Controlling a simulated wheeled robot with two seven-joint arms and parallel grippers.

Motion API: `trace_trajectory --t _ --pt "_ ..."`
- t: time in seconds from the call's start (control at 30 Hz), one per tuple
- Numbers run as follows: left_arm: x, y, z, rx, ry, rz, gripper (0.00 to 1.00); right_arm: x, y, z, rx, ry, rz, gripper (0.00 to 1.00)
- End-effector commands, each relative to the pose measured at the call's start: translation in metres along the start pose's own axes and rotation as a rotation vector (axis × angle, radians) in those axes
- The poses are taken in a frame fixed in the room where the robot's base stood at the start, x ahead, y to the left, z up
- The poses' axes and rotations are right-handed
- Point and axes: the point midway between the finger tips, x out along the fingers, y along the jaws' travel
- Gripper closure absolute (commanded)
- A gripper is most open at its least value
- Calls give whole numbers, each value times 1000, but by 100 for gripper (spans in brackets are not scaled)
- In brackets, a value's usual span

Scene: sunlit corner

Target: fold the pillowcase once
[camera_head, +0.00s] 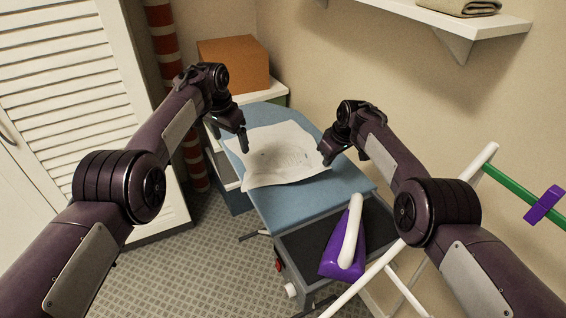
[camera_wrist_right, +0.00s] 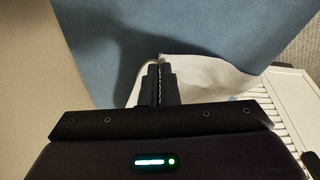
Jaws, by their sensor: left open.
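The white pillowcase (camera_head: 282,160) lies spread and slightly wrinkled on the blue ironing board (camera_head: 345,184), with faint grey marks in its middle. My left gripper (camera_head: 244,146) is open over the pillowcase's left part; whether it touches the cloth I cannot tell. My right gripper (camera_head: 326,157) is at the pillowcase's right edge. In the right wrist view, the fingers of my right gripper (camera_wrist_right: 158,72) are close together, with the pillowcase (camera_wrist_right: 205,78) running up to them and a bit of white showing on their other side. The fingertips hide the pinched cloth.
A purple and white iron (camera_head: 345,250) stands on the dark rest at the board's near end. A white rack (camera_head: 480,160) with a green bar is at the right. An orange-brown box (camera_head: 233,64) is behind the board. A shelf (camera_head: 470,22) juts from the right wall.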

Motion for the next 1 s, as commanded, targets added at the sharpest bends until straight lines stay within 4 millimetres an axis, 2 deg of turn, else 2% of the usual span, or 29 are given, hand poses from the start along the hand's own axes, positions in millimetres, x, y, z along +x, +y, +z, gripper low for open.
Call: trace_trajectory --t 0.03,0.13,0.53,0.73,0.93,1.0 --pt "-13 0 -2 -1 0 0 13 -13 0 -4 0 0 0 100" --pt "-21 -1 -2 -2 -1 0 13 -21 0 -6 0 0 0 100" --pt "-24 -1 -2 -2 -1 0 13 -24 0 -7 0 0 0 100" --pt "-24 -1 -3 -2 0 0 13 -24 0 -7 0 0 0 73" --pt "-24 -1 -3 -2 0 0 13 -24 0 -7 0 0 0 72" --pt "-24 -1 -3 -2 0 0 13 -24 0 -7 0 0 0 63"
